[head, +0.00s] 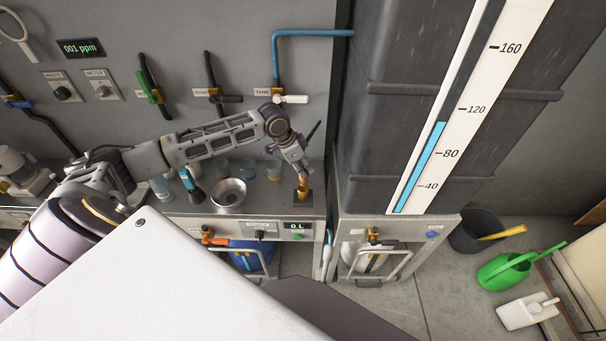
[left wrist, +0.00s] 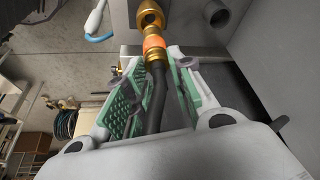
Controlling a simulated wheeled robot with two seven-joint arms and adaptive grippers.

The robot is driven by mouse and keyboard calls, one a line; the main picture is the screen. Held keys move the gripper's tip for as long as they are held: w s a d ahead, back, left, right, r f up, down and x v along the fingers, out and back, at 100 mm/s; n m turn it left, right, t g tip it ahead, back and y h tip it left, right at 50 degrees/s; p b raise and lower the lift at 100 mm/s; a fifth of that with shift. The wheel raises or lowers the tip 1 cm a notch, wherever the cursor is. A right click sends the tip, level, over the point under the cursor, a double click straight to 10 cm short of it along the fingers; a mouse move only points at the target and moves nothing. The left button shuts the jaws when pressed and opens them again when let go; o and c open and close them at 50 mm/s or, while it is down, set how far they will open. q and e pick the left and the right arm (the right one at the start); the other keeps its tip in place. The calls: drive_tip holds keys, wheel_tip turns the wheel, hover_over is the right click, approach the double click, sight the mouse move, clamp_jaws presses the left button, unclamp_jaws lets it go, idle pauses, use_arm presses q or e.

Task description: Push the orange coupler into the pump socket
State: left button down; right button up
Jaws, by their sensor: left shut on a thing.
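The orange coupler (head: 302,184) is upright at the right end of the bench, just above a dark square base where the pump socket (head: 303,196) is. In the left wrist view the coupler shows as an orange band (left wrist: 154,42) on the end of a black hose (left wrist: 156,88), in line with a brass fitting (left wrist: 150,15). My left gripper (head: 301,174) is shut around the coupler's hose end, its green-padded fingers on either side (left wrist: 158,62). Whether the coupler is fully seated in the socket cannot be told. My right gripper is not in view.
A metal bowl (head: 229,193) and several cups stand left of the socket on the bench. A tall grey tank (head: 390,110) with a level scale rises close on the right. Valves and a white-handled tap (head: 290,99) stick out of the back wall.

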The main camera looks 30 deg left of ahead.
use_arm(q)
drive_tip(key=shift+f, duration=2)
drive_tip(key=shift+f, duration=0.1)
drive_tip(key=c, duration=1.2)
unclamp_jaws()
drive_tip(key=shift+c, duration=0.2)
drive_tip(key=v, duration=1.2)
